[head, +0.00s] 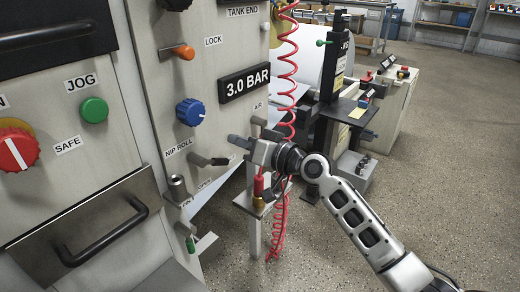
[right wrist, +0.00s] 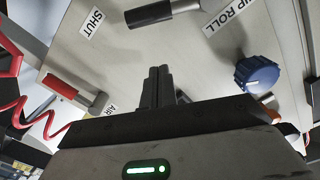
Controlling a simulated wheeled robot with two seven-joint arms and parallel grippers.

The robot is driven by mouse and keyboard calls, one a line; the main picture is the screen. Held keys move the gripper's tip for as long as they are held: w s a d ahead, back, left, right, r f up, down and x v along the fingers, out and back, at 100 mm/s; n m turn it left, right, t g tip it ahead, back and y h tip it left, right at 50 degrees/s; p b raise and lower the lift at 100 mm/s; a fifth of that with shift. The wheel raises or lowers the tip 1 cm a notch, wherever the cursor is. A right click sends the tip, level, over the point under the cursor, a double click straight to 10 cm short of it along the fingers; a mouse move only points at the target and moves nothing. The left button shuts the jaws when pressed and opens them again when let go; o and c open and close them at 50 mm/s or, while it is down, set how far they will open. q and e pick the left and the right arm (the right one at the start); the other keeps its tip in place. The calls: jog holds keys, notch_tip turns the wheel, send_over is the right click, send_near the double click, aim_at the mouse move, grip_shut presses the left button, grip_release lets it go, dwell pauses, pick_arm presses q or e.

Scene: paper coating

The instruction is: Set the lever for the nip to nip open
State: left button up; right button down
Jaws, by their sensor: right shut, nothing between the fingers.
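The nip lever (head: 210,160) has a black handle and sits on the grey panel below the NIP ROLL label (head: 178,147). In the head view its handle points right, toward my right gripper (head: 238,142). That gripper is shut and empty, in front of the panel and apart from the handle. In the right wrist view the closed fingers (right wrist: 159,88) point at the panel, with the black lever handle (right wrist: 150,13) beyond their tips. A SHUT label (right wrist: 91,22) lies beside the handle. Another label below the lever in the head view is only partly readable. My left gripper is out of view.
A blue knob (head: 190,112) sits above the lever. A red-handled lever (right wrist: 68,90) near an AIR label (right wrist: 112,108) is close to the fingers. A coiled red hose (head: 289,70) hangs behind my right gripper. A drawer handle (head: 103,232) juts out lower left.

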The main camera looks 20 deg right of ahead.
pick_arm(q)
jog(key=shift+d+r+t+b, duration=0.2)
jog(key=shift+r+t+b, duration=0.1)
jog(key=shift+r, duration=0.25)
pick_arm(e)
jog(key=f, duration=0.1)
jog(key=a+f, duration=0.2)
jog(key=shift+s+f, duration=0.25)
jog(key=shift+s, duration=0.05)
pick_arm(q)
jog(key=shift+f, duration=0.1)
